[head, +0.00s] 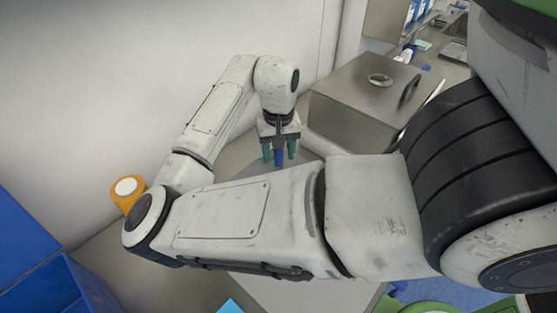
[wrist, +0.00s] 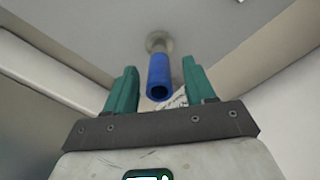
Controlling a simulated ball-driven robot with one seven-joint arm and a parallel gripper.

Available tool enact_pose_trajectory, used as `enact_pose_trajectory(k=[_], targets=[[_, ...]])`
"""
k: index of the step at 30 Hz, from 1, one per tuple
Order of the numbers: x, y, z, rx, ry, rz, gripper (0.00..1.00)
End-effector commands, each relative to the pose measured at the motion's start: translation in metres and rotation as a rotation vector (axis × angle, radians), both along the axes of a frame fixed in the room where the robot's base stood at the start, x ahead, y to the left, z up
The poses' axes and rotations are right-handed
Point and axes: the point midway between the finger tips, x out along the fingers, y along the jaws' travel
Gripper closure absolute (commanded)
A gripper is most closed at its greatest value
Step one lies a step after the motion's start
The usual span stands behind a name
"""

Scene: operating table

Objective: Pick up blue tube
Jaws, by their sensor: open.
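The blue tube (head: 279,157) stands on the table surface in the head view, below my gripper (head: 279,150). In the wrist view the blue tube (wrist: 159,78) rises toward the camera with its hollow end nearest, and a round pale base shows at its far end. My gripper's two green fingers (wrist: 158,90) are open, one on each side of the tube. Gaps show between the tube and both fingers in the wrist view. My arm hides part of the table in the head view.
A metal box (head: 345,110) with a lid handle stands right of my gripper. An orange container (head: 128,190) with a white top is at the left by the wall. A blue bin (head: 70,285) is at the lower left. The wall (head: 130,80) is close behind my arm.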

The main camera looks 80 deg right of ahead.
Motion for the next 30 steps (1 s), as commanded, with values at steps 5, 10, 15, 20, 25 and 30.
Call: enact_pose_trajectory(k=[5, 10, 15, 20, 25, 30], targets=[[-0.0002, 0.0002, -0.0099, 0.000, 0.000, -0.001, 0.46], [-0.0002, -0.0001, -0.0100, -0.001, 0.000, -0.002, 0.46], [-0.0002, -0.0001, -0.0098, -0.001, 0.000, -0.001, 0.61], [-0.0002, -0.0001, -0.0097, -0.001, 0.000, -0.001, 0.76], [-0.0002, -0.0001, -0.0096, -0.001, 0.000, -0.001, 0.92], [-0.0002, -0.0001, -0.0095, -0.001, 0.000, -0.001, 1.00]])
